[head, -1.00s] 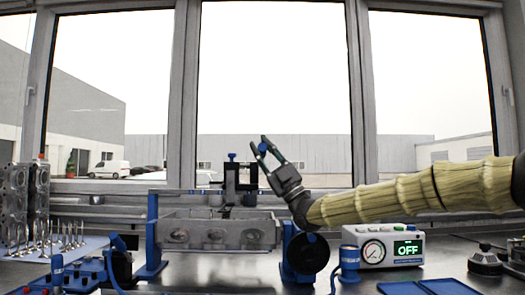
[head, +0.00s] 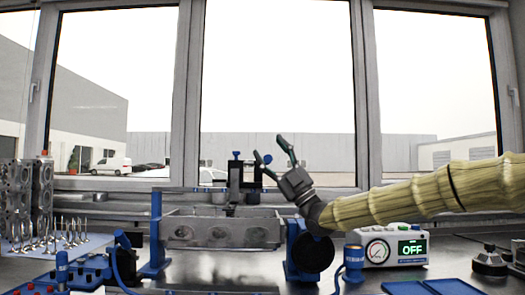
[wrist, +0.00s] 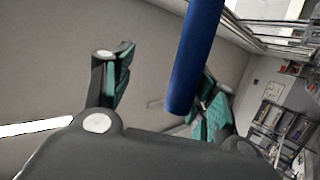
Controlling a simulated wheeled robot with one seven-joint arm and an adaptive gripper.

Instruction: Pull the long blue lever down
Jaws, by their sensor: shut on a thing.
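The long blue lever (wrist: 195,55) comes down from the top of the wrist view as a thick blue rod. It passes between the two fingers of my gripper (wrist: 160,95), close against the right finger and overlapping it. Some space shows between the lever and the left finger, and the contact is partly hidden. In the head view my gripper (head: 270,150) is above the right end of the grey metal block, its green-padded fingers pointing up and left. A small blue end of the lever (head: 267,159) shows by the left finger; the rest is hidden there.
The grey metal block (head: 222,232) sits between blue stands on the bench. Valves (head: 45,235) and cylinder heads are at the left. Windows rise behind.

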